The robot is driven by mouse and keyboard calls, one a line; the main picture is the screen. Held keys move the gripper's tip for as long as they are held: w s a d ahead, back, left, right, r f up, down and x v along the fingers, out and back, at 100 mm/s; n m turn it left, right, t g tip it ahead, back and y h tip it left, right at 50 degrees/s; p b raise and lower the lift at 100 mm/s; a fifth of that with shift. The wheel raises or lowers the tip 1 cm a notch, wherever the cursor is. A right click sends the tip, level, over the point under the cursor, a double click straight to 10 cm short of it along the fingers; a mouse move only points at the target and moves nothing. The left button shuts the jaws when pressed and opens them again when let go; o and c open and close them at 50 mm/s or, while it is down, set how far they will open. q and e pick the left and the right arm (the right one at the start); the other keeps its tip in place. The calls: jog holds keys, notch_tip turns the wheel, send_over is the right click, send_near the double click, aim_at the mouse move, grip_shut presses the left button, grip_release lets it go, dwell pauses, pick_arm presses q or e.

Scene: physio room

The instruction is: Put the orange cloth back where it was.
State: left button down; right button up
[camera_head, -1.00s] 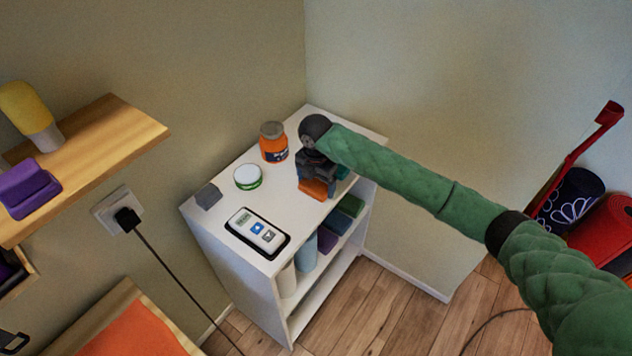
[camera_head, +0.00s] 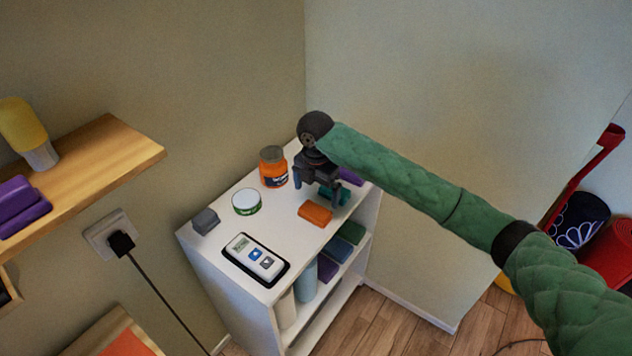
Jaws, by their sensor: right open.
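The orange cloth (camera_head: 315,213) is a small folded block lying on the white top of the shelf unit (camera_head: 226,195), near its right front edge. My right gripper (camera_head: 318,196) is open and empty, pointing down just above and behind the cloth, apart from it. A teal cloth (camera_head: 343,196) and a purple cloth (camera_head: 350,176) lie behind the orange one, partly hidden by the gripper. My left gripper is not in view.
On the same top stand an orange jar (camera_head: 273,172), a white-and-green tub (camera_head: 246,201), a grey block (camera_head: 205,221) and a white device on a black tray (camera_head: 256,259). Folded cloths and rolls fill the shelf below. A wooden wall shelf (camera_head: 95,165) juts in at left.

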aim_at(316, 208)
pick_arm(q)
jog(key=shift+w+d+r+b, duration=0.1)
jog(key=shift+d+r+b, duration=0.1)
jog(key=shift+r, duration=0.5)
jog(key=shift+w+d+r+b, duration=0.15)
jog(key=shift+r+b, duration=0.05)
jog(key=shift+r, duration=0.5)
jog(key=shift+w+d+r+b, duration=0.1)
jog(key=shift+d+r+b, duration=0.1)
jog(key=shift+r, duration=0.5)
pick_arm(e)
jog(key=shift+r, duration=2.5)
jog(key=shift+f, duration=0.1)
